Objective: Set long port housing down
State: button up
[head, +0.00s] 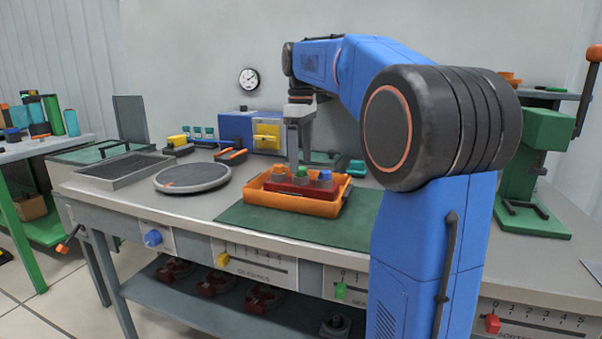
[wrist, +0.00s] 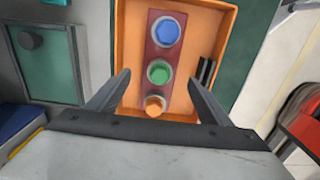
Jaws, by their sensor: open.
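The long port housing (head: 300,187) is a dark red block with a blue, a green and an orange round port on top in a row. It lies in an orange tray (head: 262,192) on the bench. The housing also shows in the wrist view (wrist: 151,55), inside the tray (wrist: 205,22). My gripper (head: 300,166) is just above the housing in the head view. In the wrist view, my gripper (wrist: 158,78) is open, with one finger on each side of the housing's near end and visible gaps between. The fingers partly hide the tray's near side.
The tray stands on a green mat (head: 240,216). A round grey turntable (head: 192,178) and a shallow grey tray (head: 122,170) are to the left. A blue and yellow machine (head: 262,135) stands behind. A green press (head: 545,135) is at the right.

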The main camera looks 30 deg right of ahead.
jog(key=shift+r, duration=2.6)
jog(key=shift+s, duration=0.1)
